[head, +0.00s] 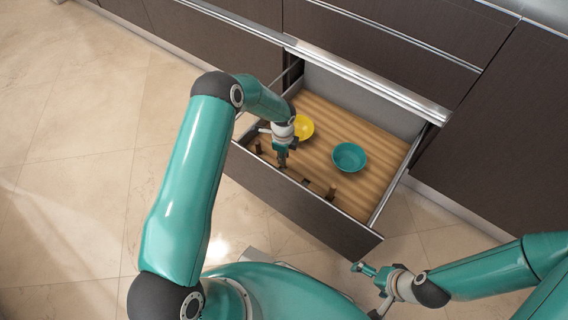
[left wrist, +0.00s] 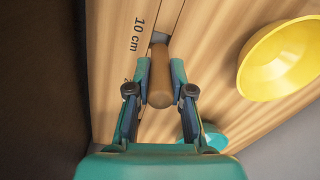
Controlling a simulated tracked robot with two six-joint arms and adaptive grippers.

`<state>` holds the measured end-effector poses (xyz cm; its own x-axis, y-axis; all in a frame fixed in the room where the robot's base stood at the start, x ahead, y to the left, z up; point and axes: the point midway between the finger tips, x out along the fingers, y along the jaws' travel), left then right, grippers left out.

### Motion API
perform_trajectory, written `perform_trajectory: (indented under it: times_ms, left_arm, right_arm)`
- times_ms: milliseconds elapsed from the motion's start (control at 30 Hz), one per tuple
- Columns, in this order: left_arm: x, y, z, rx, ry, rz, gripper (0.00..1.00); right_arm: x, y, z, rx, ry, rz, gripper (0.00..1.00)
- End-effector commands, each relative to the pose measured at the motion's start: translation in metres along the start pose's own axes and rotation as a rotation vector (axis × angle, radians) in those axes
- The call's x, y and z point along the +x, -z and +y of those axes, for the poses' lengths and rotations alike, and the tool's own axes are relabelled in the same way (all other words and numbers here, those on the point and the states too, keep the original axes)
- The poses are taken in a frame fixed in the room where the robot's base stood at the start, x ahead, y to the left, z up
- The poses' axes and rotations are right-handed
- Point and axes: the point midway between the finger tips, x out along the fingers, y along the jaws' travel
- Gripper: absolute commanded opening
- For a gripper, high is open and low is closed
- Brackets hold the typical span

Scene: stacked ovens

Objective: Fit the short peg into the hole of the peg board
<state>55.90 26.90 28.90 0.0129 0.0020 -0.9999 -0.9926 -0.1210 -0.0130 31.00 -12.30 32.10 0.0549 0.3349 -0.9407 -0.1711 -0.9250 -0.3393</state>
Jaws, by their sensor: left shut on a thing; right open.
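My left gripper (head: 282,163) reaches down into an open drawer close to its front wall. In the left wrist view the left gripper (left wrist: 160,93) is shut on a round wooden peg (left wrist: 160,75), its near end between the fingers. The peg's far end points at a small grey patch on a pale wooden surface (left wrist: 112,55) marked "10 cm", which looks like the peg board. Whether the peg's end is in a hole, touching or apart, I cannot tell. My right gripper (head: 366,290) is open and empty outside the drawer, at the lower right.
The drawer (head: 310,213) has a wooden floor. A yellow bowl (head: 304,127) stands beside my left gripper, and a teal bowl (head: 349,157) stands further right. Small dark upright pieces (head: 330,192) stand along the front wall. The tiled floor (head: 85,130) at left is clear.

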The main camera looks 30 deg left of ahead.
Motion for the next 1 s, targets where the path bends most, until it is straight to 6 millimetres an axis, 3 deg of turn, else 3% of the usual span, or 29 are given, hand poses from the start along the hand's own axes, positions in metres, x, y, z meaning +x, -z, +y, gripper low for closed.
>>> perform_trajectory:
  times_ms: [300,700,733,800,867,1000]
  left_arm:
    - [0.040,0.000,0.001,0.000,-0.001,-0.001,0.00]
    - [0.045,-0.001,0.001,-0.001,0.000,0.000,0.00]
    - [0.044,-0.001,0.001,-0.001,0.000,0.000,0.24]
    - [0.044,-0.001,0.001,-0.001,0.000,0.000,0.36]
    - [0.044,-0.001,0.001,-0.001,0.000,0.000,0.46]
    - [0.044,-0.001,0.001,-0.001,-0.001,0.000,0.46]
  right_arm:
    - [0.013,0.000,0.005,0.000,0.000,0.000,1.00]
    - [0.016,0.000,0.006,0.000,0.000,0.000,1.00]
    - [0.015,0.000,0.005,0.000,0.000,0.000,1.00]
    - [0.014,0.000,0.005,0.000,0.000,0.000,1.00]
    - [0.014,0.000,0.005,0.000,0.000,0.000,1.00]
    - [0.014,0.000,0.005,0.000,0.000,0.000,1.00]
